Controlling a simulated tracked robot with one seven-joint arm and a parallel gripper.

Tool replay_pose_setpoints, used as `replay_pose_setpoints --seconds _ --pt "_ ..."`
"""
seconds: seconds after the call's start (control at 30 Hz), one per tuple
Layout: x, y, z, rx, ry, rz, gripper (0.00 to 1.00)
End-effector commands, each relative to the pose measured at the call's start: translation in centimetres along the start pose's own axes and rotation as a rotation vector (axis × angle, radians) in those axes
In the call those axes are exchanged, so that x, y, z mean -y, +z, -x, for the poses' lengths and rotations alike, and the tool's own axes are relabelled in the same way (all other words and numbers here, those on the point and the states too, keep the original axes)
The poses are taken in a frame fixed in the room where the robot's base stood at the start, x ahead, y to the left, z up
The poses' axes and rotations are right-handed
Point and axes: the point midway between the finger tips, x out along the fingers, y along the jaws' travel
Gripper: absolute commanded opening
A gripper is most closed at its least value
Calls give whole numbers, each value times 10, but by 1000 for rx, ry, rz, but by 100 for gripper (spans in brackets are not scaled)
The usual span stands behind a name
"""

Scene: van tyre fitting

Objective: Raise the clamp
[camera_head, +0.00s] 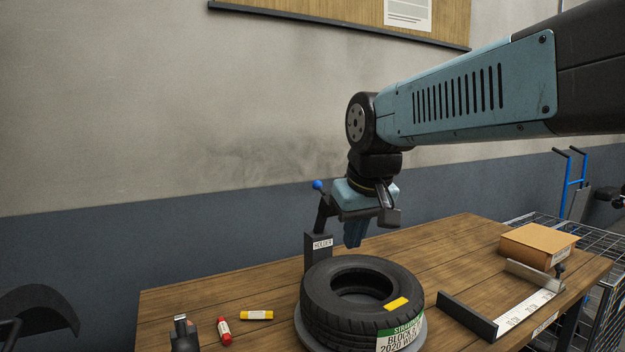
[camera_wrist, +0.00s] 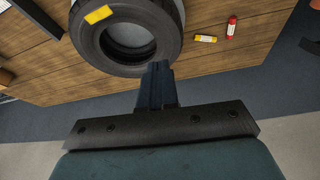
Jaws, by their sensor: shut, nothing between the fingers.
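A dark post marked HOLDER (camera_head: 319,248) stands at the back edge of the wooden table in the head view. A black lever with a blue ball knob (camera_head: 318,185) rises from it and leans right; I cannot tell for sure that this is the clamp. My gripper (camera_head: 353,243) points down, shut and empty, just right of the post and above the tyre's far side. Its fingers also show in the wrist view (camera_wrist: 157,75), beside the tyre's edge. The tyre (camera_head: 322,290) lies flat on a round grey base, with a yellow patch (camera_head: 396,304) on it.
A red tube (camera_head: 224,330) and a yellow tube (camera_head: 257,315) lie left of the tyre. A black upright item (camera_head: 184,336) stands at the front left. A measuring bracket (camera_head: 515,312) and a cardboard box (camera_head: 538,245) are at the right.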

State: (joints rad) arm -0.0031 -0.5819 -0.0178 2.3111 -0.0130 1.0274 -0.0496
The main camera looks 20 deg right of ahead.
Motion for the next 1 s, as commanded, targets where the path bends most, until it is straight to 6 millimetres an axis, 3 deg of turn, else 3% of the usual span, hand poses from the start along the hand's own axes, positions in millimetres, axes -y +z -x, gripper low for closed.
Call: replay_pose_setpoints --seconds 0.2,0.63,1.0 --pt "6 30 -9 -49 -2 -17 0" --pt "10 64 -23 -108 -4 -42 0" --pt "6 17 -11 -141 -38 -257 0"
